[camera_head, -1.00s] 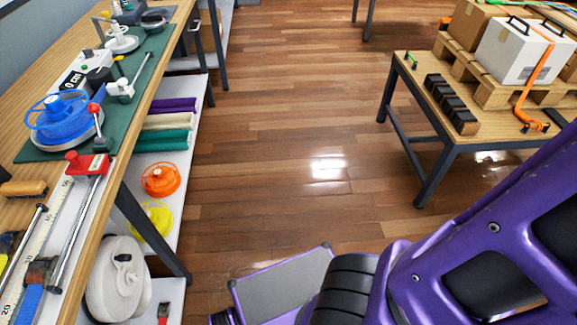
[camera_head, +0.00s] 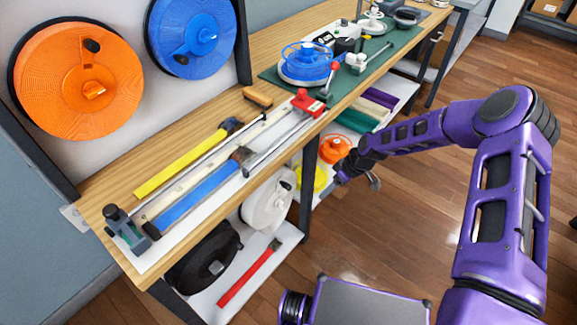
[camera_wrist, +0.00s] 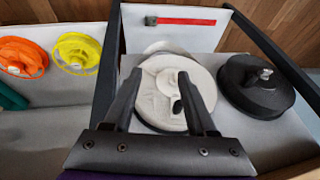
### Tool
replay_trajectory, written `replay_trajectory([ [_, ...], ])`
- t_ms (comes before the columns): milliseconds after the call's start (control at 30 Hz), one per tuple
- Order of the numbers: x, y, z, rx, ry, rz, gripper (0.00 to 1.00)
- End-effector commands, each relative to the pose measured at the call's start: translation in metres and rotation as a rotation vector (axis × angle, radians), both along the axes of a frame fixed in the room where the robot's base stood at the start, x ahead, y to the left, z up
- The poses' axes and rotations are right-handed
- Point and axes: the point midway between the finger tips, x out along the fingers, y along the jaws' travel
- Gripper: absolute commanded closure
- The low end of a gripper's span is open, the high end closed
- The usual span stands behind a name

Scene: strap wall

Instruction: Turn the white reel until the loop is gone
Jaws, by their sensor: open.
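The white reel (camera_head: 265,205) sits on the lower shelf under the bench, partly hidden by the bench edge. In the wrist view the white reel (camera_wrist: 160,112) shows its pale hub and a dark knob (camera_wrist: 178,107). A pale curved band (camera_wrist: 160,47) shows at the reel's far edge; I cannot tell whether it is the strap's loop. My gripper (camera_head: 358,181) is out in front of the shelf, to the right of the reel in the head view. In the wrist view my gripper (camera_wrist: 158,78) is open and empty, its fingers overlapping the reel in the picture.
A black reel (camera_head: 205,262) and a red bar (camera_head: 250,275) lie near the white reel. Orange (camera_head: 335,148) and yellow (camera_head: 318,178) reels sit beyond a dark bench leg (camera_head: 308,185). The bench top (camera_head: 105,200) overhangs the shelf. The floor in front is clear.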

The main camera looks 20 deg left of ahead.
Motion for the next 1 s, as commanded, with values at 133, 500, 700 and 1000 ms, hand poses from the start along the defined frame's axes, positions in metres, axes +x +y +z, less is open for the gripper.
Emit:
replay_trajectory([
  [133, 0.001, 0.010, 0.001, 0.022, 0.003, -0.013, 0.43],
  [500, -0.002, 0.080, 0.001, 0.019, 0.000, -0.008, 0.43],
  [700, -0.004, 0.115, 0.001, 0.019, 0.000, -0.009, 0.43],
  [1000, -0.004, 0.128, -0.010, 0.017, 0.000, -0.012, 0.43],
])
